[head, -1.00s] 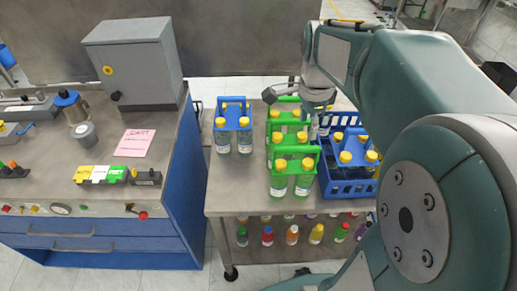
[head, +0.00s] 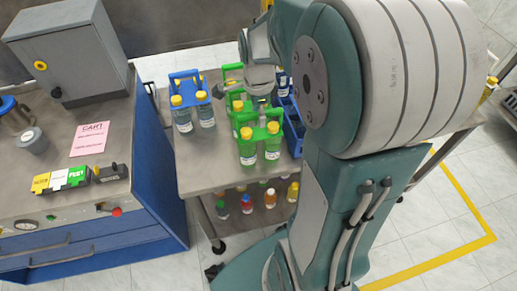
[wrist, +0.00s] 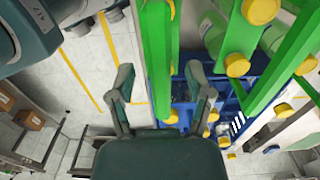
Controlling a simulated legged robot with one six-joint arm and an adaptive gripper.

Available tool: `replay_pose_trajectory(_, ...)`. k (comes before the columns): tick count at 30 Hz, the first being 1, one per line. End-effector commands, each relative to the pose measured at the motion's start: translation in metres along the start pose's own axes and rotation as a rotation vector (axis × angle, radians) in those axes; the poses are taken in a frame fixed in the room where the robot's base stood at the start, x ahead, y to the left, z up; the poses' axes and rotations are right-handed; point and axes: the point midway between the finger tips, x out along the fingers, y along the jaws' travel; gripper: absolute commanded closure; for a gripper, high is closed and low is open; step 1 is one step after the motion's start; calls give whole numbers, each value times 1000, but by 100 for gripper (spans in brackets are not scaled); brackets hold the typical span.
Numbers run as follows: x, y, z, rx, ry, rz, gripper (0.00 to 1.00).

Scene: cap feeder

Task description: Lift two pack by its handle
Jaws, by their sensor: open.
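Several green two-packs stand on the cart, each a green carrier with yellow-capped bottles; the front one (head: 259,137) is clearest in the head view. A blue two-pack (head: 190,102) stands to their left. My gripper (head: 260,99) is over the green packs, behind the front one's handle. In the wrist view my gripper (wrist: 163,82) is open, its two fingers apart. A green carrier bar (wrist: 156,60) runs between the fingers in that picture; I cannot tell whether it is at fingertip depth. My arm hides part of the packs in the head view.
A blue crate (head: 292,136) stands right of the green packs, partly hidden by my arm. The cart top (head: 205,168) is bare at the front left. Coloured bottles (head: 270,198) stand on its lower shelf. A workbench with a grey cabinet (head: 70,50) is at left.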

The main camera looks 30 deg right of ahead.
Motion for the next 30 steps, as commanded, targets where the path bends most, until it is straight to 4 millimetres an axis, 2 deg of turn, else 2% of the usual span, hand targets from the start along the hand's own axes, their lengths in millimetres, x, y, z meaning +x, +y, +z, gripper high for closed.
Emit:
replay_pose_trajectory(4,12,0,0,1,0,1,34)
replay_pose_trajectory(30,17,0,0,1,1,0,34)
